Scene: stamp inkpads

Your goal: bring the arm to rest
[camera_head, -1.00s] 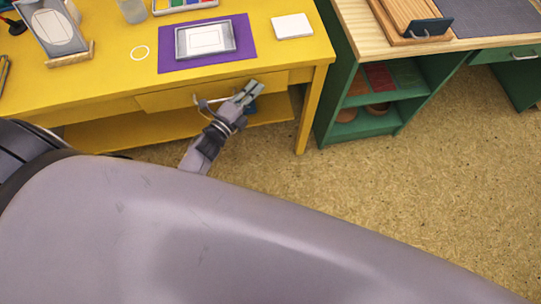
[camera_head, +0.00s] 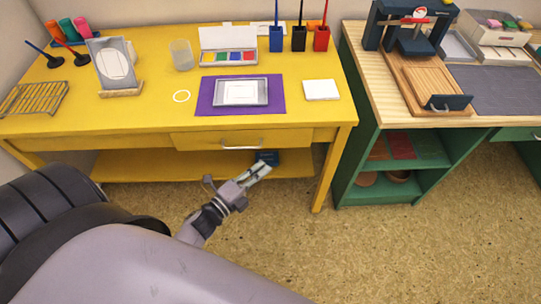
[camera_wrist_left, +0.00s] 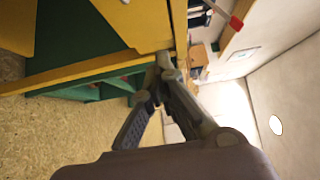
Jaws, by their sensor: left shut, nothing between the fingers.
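My left gripper (camera_head: 262,170) is shut and empty in the head view. My right gripper is in neither view.
On the yellow table are a purple mat (camera_head: 275,95) with a grey framed tray (camera_head: 241,92), a paint box (camera_head: 228,57), brush cups (camera_head: 299,43) and a wire rack (camera_head: 34,98). A green cabinet (camera_head: 342,185) stands right. The floor (camera_head: 400,260) in front is clear.

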